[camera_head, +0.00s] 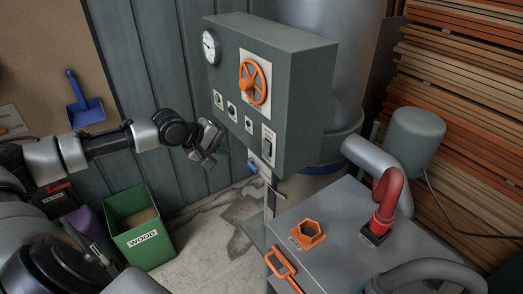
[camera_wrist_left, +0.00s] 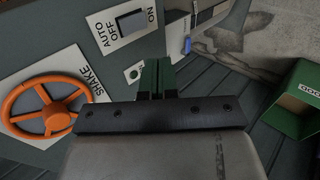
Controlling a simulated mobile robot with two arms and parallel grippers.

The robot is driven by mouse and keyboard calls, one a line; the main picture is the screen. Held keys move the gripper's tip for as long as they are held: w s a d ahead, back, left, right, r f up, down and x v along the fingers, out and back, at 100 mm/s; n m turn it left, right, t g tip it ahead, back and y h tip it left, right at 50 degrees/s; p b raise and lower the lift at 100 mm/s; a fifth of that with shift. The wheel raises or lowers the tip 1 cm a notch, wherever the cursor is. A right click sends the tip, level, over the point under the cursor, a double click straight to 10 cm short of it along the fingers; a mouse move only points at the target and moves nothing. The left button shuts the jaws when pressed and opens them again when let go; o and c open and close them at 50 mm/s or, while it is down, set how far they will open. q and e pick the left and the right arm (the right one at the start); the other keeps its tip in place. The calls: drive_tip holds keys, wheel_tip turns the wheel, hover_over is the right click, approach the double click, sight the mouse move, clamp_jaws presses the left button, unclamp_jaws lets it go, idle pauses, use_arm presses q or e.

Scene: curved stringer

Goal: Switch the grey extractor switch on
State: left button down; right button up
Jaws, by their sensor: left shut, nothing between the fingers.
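The grey extractor switch (camera_head: 267,148) sits on a white plate at the lower right of the green-grey control box's front (camera_head: 300,110). In the left wrist view the grey switch (camera_wrist_left: 131,21) is at the top, on a plate lettered AUTO, OFF and ON. I cannot tell its position for sure. My left gripper (camera_head: 217,152) is in front of the box, left of the switch and apart from it. In the left wrist view its green fingers (camera_wrist_left: 157,76) are together and empty, below and right of the switch plate. My right gripper is not in view.
An orange handwheel (camera_head: 253,82), a gauge (camera_head: 210,47) and small buttons (camera_head: 232,110) share the box front. A grey cabinet (camera_head: 345,235) with an orange hexagonal part and red pipe stands lower right. A green WOOD bin (camera_head: 142,240) stands on the floor at left.

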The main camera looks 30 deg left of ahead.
sight(266, 148)
use_arm(q)
drive_tip(key=p+x, duration=0.1)
drive_tip(key=x, duration=0.3)
drive_tip(key=w+r+p+x, duration=0.1)
drive_tip(key=x, duration=0.4)
drive_tip(key=p+x, duration=0.2)
drive_tip(key=x, duration=0.2)
drive_tip(key=shift+w+d+r, duration=0.2)
drive_tip(key=shift+w+d, duration=0.1)
drive_tip(key=shift+w, duration=0.05)
drive_tip(key=shift+f, duration=0.1)
drive_tip(key=shift+f, duration=0.1)
